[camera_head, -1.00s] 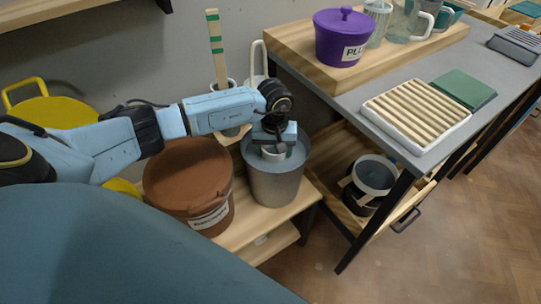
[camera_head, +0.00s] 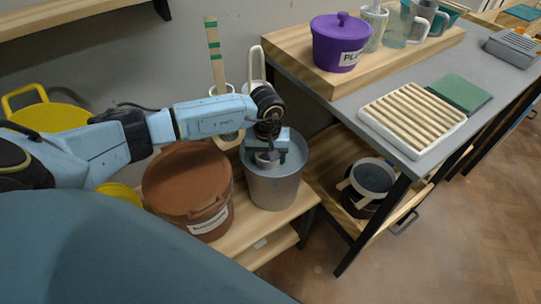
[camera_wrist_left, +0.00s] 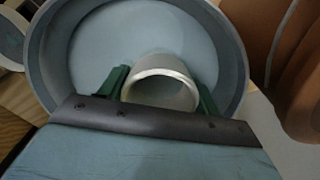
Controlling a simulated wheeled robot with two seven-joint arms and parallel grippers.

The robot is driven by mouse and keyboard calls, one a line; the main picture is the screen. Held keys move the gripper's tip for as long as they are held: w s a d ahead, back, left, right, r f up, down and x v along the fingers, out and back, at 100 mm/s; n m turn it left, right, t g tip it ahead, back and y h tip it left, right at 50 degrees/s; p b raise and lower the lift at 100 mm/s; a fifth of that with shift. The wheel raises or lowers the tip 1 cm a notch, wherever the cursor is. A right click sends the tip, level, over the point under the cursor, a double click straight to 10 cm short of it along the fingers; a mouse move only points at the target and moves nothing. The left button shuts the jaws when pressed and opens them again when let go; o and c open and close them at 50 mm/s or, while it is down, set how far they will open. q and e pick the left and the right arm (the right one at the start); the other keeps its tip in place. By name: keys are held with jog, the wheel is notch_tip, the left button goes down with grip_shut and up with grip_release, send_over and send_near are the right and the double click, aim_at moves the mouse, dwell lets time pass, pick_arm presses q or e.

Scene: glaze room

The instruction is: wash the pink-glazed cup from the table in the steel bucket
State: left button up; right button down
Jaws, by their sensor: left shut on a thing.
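The steel bucket (camera_head: 274,185) stands on a low wooden bench, with greyish-blue water inside. My left gripper (camera_head: 268,158) points down into the bucket's mouth and is shut on a cup (camera_head: 267,160). In the left wrist view the cup (camera_wrist_left: 162,88) sits between the green finger pads, its pale rim facing the camera; it looks whitish-grey there, and I see no pink on it. The bucket's rim (camera_wrist_left: 240,60) surrounds it in that view. I cannot tell how deep the cup is in the water. My right gripper is not in view.
A brown lidded tub (camera_head: 188,185) stands close left of the bucket. Containers, one holding a green-banded stick (camera_head: 214,55), stand behind it. The grey table (camera_head: 420,75) at right carries a purple pot (camera_head: 340,42), a ribbed rack (camera_head: 412,115) and a green tile (camera_head: 459,93).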

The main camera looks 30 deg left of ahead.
pick_arm(q)
jog(key=shift+w, duration=0.15)
jog(key=shift+w+d+f+b, duration=0.1)
jog(key=shift+w+d+b, duration=0.2)
jog(key=shift+w+b, duration=0.3)
jog(key=shift+w+d, duration=0.1)
jog(key=shift+w, duration=0.1)
jog(key=shift+s, duration=0.1)
jog(key=shift+s+a+p, duration=0.3)
jog(key=shift+s+a, duration=0.1)
jog(key=shift+s, duration=0.45)
jog(key=shift+w+d+b, duration=0.2)
jog(key=shift+w+b, duration=0.25)
jog(key=shift+w, duration=0.05)
jog(key=shift+w+d+b, duration=0.2)
jog(key=shift+w+b, duration=0.2)
jog(key=shift+w, duration=0.05)
